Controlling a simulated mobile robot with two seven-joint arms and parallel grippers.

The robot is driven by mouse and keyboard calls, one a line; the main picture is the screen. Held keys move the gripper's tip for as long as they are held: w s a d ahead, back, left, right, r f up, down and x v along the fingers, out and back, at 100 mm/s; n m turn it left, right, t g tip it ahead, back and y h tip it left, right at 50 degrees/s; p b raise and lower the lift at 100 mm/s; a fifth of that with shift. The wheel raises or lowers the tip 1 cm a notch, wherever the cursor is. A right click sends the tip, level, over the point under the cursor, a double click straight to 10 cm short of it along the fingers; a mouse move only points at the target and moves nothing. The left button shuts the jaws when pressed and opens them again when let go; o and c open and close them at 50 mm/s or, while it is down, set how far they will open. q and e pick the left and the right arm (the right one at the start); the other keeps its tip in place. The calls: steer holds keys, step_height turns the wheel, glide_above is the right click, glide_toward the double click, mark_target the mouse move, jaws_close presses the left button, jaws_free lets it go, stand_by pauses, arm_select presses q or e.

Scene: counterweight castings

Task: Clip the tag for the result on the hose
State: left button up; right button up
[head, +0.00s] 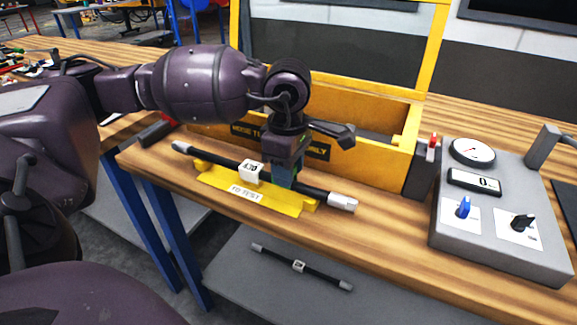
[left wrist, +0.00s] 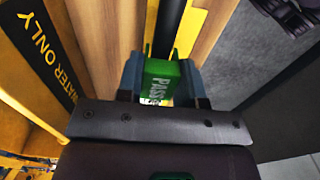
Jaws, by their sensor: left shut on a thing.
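A black hose (head: 225,161) with pale end fittings and a white label (head: 250,172) lies along the yellow "TO TEST" cradle (head: 215,182) on the bench. My left gripper (head: 285,180) points down over the hose, right of the label. In the left wrist view, the gripper (left wrist: 164,88) is shut on a green tag (left wrist: 160,78) lettered "PASS". The tag is in line with the hose (left wrist: 170,28), at or just above it; I cannot tell whether it is clipped on. In the head view the fingers largely hide the tag.
A yellow box (head: 375,160) stands close behind the cradle. A grey test unit (head: 480,230) with gauge, display reading 0 and knobs stands at right. Another hose (head: 320,275) lies on the lower shelf. Bare wood lies in front, right of the cradle.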

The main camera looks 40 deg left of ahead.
arm_select(q)
steer(key=shift+f, duration=0.55)
arm_select(e)
steer(key=shift+s+f, duration=0.15)
steer(key=shift+f, duration=0.15)
arm_select(q)
steer(key=o, duration=0.8)
steer(key=shift+r+p, duration=1.05)
steer(key=shift+r, duration=2.5)
arm_select(e)
steer(key=shift+t, duration=0.3)
steer(key=r, duration=0.1)
steer(key=w+r, duration=0.1)
steer(key=r, duration=0.2)
steer(key=shift+w, duration=0.4)
